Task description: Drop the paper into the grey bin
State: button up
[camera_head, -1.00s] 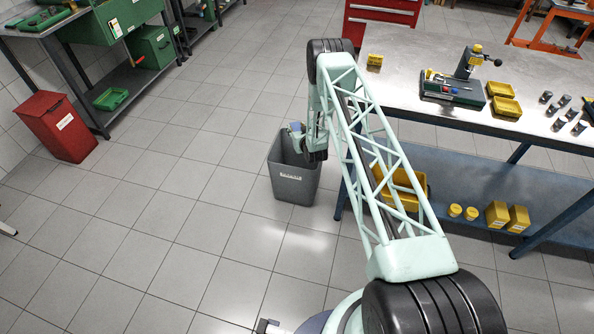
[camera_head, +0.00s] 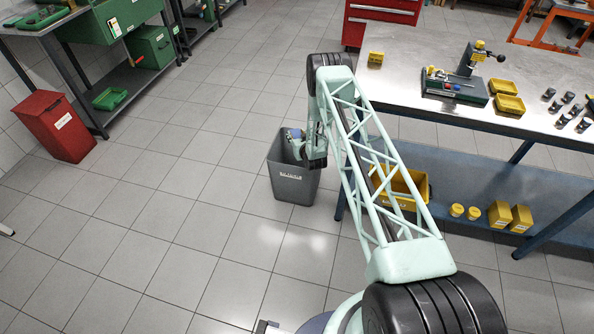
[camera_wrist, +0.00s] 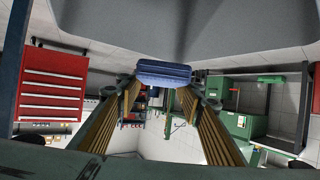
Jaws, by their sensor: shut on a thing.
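The grey bin (camera_head: 294,184), with a white label, stands on the tiled floor left of the workbench in the head view. My gripper hangs at the bin's opening there, largely hidden by my own wrist. A grey surface, apparently the bin (camera_wrist: 230,25), fills the top of that view, close to the paper. I cannot tell how far the paper is inside the bin.
The workbench (camera_head: 440,105) stands right of the bin, with yellow trays and a small fixture on top. Its blue lower shelf (camera_head: 465,185) holds yellow containers. A red bin (camera_head: 54,127) stands at far left. The floor between the bins is clear.

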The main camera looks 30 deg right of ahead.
jog(key=o, duration=1)
jog(key=shift+c, duration=0.2)
jog(key=shift+s, duration=0.2)
jog(key=v, duration=1.1)
jog(key=shift+s+r, duration=0.25)
jog(key=shift+a, duration=0.1)
jog(key=shift+r, duration=0.15)
